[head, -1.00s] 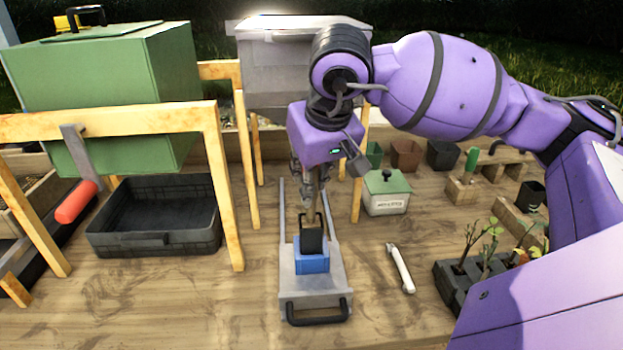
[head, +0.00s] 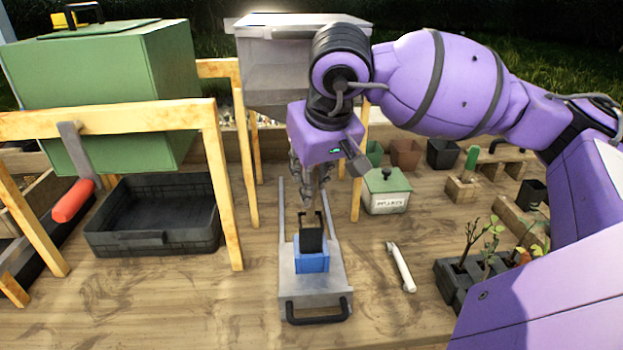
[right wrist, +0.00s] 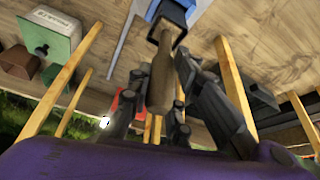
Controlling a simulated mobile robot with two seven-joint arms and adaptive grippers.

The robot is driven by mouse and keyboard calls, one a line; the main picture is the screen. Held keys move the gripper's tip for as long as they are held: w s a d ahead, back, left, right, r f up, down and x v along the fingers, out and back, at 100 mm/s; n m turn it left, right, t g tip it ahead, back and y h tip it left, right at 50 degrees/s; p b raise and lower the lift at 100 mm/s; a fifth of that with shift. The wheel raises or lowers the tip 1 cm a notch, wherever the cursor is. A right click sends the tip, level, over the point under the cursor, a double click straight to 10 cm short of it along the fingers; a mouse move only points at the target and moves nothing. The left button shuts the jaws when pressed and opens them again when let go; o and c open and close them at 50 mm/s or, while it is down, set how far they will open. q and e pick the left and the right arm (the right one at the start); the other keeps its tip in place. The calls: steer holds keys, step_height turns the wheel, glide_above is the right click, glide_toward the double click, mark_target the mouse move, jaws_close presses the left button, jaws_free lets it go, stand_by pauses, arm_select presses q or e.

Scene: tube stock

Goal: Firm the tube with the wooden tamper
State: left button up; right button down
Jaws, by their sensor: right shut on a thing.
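My right gripper (head: 311,195) is shut on the wooden tamper (head: 312,215), which points down at the black tube (head: 311,242). In the right wrist view the tamper (right wrist: 162,75) runs between the fingers (right wrist: 155,115) to the dark tube (right wrist: 172,12). Its lower end is at the tube's mouth; how deep it reaches is hidden. The tube stands upright in a blue holder (head: 312,262) on a grey metal tray (head: 313,288) with a black front handle. My left gripper is not in view.
A white bar (head: 401,268) lies right of the tray. A black crate (head: 150,240) and a wooden frame carrying a green box (head: 105,85) stand left. A lidded green box (head: 386,192) stands behind right. Seedlings in a dark tray (head: 455,280) stand at right.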

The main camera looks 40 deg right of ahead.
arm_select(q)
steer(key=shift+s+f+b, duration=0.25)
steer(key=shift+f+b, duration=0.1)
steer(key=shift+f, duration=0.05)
arm_select(e)
steer(key=shift+s+f, duration=0.1)
steer(key=shift+f, duration=0.3)
stand_by(0.9)
